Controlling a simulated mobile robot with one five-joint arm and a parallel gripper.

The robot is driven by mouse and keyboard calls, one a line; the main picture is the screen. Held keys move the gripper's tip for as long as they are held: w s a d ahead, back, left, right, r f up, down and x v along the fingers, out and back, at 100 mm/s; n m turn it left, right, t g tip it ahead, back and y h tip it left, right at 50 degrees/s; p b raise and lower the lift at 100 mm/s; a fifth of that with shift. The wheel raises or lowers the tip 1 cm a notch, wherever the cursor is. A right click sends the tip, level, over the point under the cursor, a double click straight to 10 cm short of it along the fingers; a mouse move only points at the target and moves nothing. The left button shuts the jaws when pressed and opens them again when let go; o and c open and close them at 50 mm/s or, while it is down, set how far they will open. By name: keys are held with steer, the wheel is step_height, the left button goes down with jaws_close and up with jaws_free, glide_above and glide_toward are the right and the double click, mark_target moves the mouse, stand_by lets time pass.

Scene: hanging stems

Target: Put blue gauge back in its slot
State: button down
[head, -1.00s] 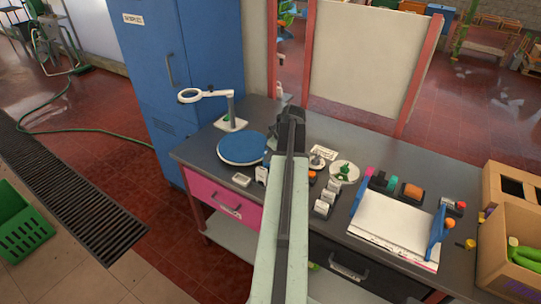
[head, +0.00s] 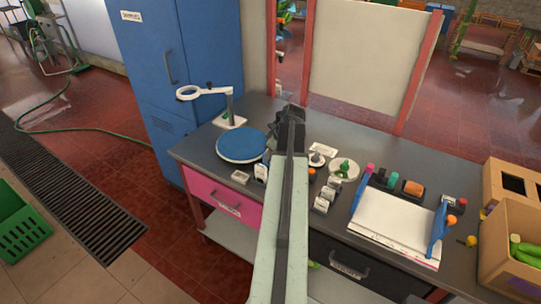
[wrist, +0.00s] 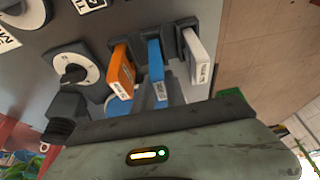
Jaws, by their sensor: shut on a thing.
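The blue gauge (wrist: 157,82) is in the middle of the wrist view, its labelled end towards me. It stands in a row between an orange gauge (wrist: 121,72) and a white gauge (wrist: 196,65). Its far end meets a dark holder (wrist: 154,48); I cannot tell whether it is fully seated. My gripper (wrist: 155,103) is shut on the blue gauge, its fingers partly hidden by my wrist housing. In the head view my gripper (head: 289,118) is over the workbench, and my arm hides the blue gauge.
A dial with a black knob (wrist: 74,68) is beside the orange gauge. The bench (head: 210,150) holds a blue turntable (head: 242,145), a ring-headed lamp (head: 188,93), small white blocks (head: 325,197) and a paper tray (head: 395,230). A cardboard box (head: 505,270) stands at the right.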

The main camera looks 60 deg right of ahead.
steer(key=shift+f+b, duration=0.6)
steer(key=shift+f, duration=0.15)
steer(key=c, duration=1.3)
jaws_free()
steer(key=shift+r, duration=0.15)
steer(key=p+v, duration=0.7)
steer(key=shift+s+r, duration=0.2)
steer(key=shift+r, duration=0.1)
